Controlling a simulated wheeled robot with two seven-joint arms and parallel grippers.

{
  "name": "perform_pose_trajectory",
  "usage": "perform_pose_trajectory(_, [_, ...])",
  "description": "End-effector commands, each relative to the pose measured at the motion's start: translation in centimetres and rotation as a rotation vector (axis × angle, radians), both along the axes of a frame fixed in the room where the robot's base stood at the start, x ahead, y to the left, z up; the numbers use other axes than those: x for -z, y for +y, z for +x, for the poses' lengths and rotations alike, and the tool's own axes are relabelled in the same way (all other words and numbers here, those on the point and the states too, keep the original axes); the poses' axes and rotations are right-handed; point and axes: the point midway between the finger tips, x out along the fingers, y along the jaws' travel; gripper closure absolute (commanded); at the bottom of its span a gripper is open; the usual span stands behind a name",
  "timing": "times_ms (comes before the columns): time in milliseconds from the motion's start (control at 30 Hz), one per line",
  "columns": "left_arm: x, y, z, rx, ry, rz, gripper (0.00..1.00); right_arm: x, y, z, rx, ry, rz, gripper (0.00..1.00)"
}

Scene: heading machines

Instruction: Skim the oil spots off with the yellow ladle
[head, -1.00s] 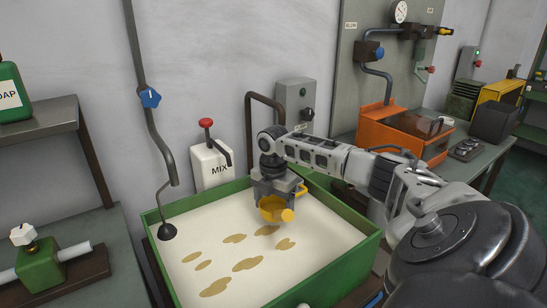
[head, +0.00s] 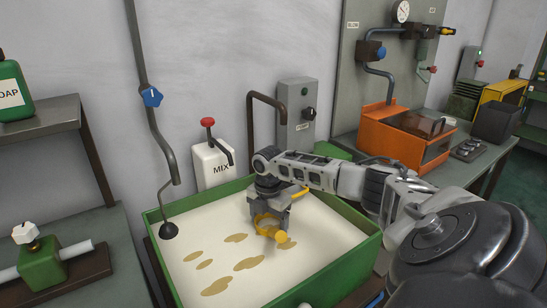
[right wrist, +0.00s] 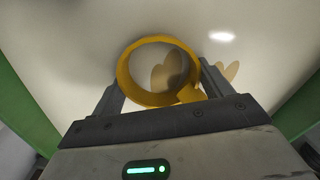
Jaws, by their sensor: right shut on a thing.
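My right gripper (head: 270,215) is shut on the yellow ladle (head: 281,237) over the right part of the green tank (head: 340,268). The ladle's round bowl also shows in the right wrist view (right wrist: 125,75), between the fingers, close over the pale liquid (right wrist: 60,30). I cannot tell whether the bowl touches the surface. Several brown oil spots (head: 249,263) float on the liquid, mostly left of and in front of the ladle. One spot (right wrist: 231,71) shows beside the bowl in the wrist view, and another shows through the ring. My left gripper is not in view.
A white MIX dispenser (head: 212,165) with a red knob stands behind the tank. A bent pipe (head: 161,150) with a dark end (head: 168,231) hangs over its left corner. Another pipe (head: 250,120) rises at the back. An orange machine (head: 375,135) stands on the bench at right.

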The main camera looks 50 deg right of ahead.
Motion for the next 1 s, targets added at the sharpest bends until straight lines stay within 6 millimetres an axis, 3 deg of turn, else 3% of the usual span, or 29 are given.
perform_pose_trajectory(1000, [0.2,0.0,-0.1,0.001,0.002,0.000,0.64,0.0,6.9,2.2,-0.001,-0.001,0.002,0.40])
